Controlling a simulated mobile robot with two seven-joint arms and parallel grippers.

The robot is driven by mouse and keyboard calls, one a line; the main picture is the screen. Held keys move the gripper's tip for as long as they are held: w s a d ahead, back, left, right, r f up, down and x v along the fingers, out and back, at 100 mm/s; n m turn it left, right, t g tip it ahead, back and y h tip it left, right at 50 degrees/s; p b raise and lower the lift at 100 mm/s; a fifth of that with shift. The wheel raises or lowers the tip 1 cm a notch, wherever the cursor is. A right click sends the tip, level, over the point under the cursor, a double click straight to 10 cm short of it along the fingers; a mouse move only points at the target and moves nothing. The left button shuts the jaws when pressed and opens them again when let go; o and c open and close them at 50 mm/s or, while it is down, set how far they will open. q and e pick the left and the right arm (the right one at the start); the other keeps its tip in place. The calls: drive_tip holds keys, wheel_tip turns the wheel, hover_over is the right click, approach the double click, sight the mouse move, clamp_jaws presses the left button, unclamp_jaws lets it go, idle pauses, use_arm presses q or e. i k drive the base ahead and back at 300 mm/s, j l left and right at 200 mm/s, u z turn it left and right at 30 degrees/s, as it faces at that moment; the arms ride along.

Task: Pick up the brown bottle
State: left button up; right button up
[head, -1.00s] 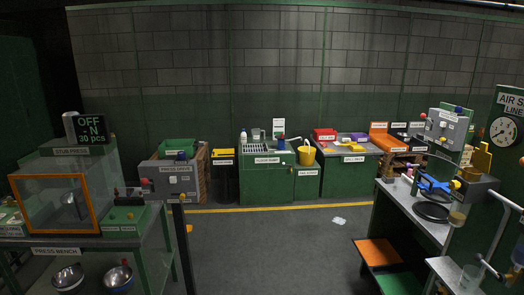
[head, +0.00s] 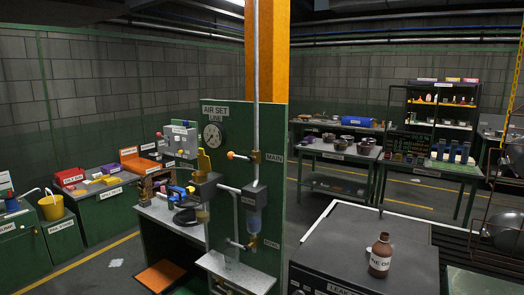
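The brown bottle (head: 381,257) stands upright on the dark top of a cabinet at the lower right of the head view. It has a narrow neck and a white label, partly readable as "...NE OIL". Nothing touches it. Neither of my grippers shows in the head view.
The bottle stands near the front edge of the dark-topped cabinet (head: 345,240). A green panel with a gauge and pipes (head: 270,130) stands left of it. A rack with hanging pans (head: 505,200) is at the right edge. Benches (head: 340,153) stand behind, with open floor between.

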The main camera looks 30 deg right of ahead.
sight(382, 251)
drive_tip(key=z, duration=1.8)
